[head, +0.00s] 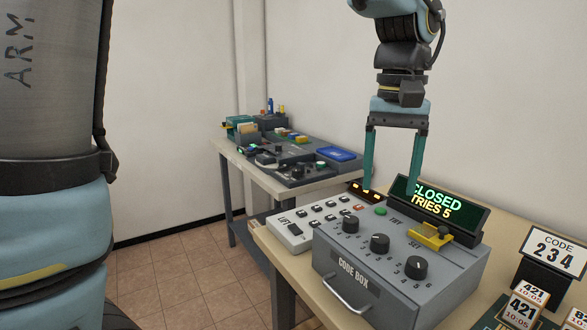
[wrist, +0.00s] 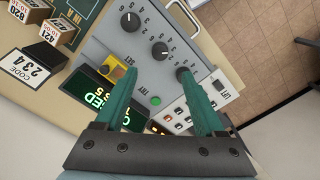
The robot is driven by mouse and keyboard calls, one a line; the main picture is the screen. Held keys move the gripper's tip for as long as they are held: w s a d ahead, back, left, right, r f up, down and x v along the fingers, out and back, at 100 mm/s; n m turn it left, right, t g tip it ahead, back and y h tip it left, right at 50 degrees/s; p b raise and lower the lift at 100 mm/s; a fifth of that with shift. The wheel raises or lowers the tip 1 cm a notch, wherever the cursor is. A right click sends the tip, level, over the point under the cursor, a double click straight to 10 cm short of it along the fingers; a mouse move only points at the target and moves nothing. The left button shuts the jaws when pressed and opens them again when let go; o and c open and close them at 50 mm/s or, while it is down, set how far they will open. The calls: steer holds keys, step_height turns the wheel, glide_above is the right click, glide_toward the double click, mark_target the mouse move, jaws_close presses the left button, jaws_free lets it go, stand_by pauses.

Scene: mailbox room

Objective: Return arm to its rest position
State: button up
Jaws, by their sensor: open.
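My gripper (head: 391,188) hangs pointing down above the back of the grey code box (head: 338,266), with its two teal fingers apart and nothing between them. It also shows in the wrist view (wrist: 155,82), over the code box with the green TRY button (wrist: 155,101) in sight between the fingers.
A white keypad panel marked LIFT (head: 292,232) stands left of the code box. A card reading "CODE 234" (head: 553,252) and small number tags (head: 523,305) are at the right. A second table (head: 237,160) with equipment stands behind. The tiled floor (head: 175,270) is clear.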

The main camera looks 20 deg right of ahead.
steer(key=shift+n, duration=0.8)
steer(key=w+a+f, duration=0.1)
steer(key=w+a, duration=0.1)
steer(key=w+a+f, duration=0.2)
steer(key=w+a, duration=0.1)
steer(key=w+a+f, duration=0.1)
steer(key=w+a, duration=0.1)
steer(key=w, duration=0.1)
steer(key=shift+a+f, duration=0.3)
steer(key=w+a+f+n, duration=0.1)
steer(key=a+f, duration=0.2)
steer(key=a, duration=0.6)
steer(key=w+a+f+n+t, duration=0.1)
steer(key=a+f, duration=0.3)
steer(key=a, duration=0.5)
steer(key=w+a+f+n, duration=0.2)
steer(key=a+f, duration=0.2)
steer(key=a, duration=0.6)
steer(key=shift+w+t+p, duration=0.3)
steer(key=shift+w+p, duration=0.05)
steer(key=shift+p, duration=0.05)
steer(key=shift+w+d+r, duration=0.1)
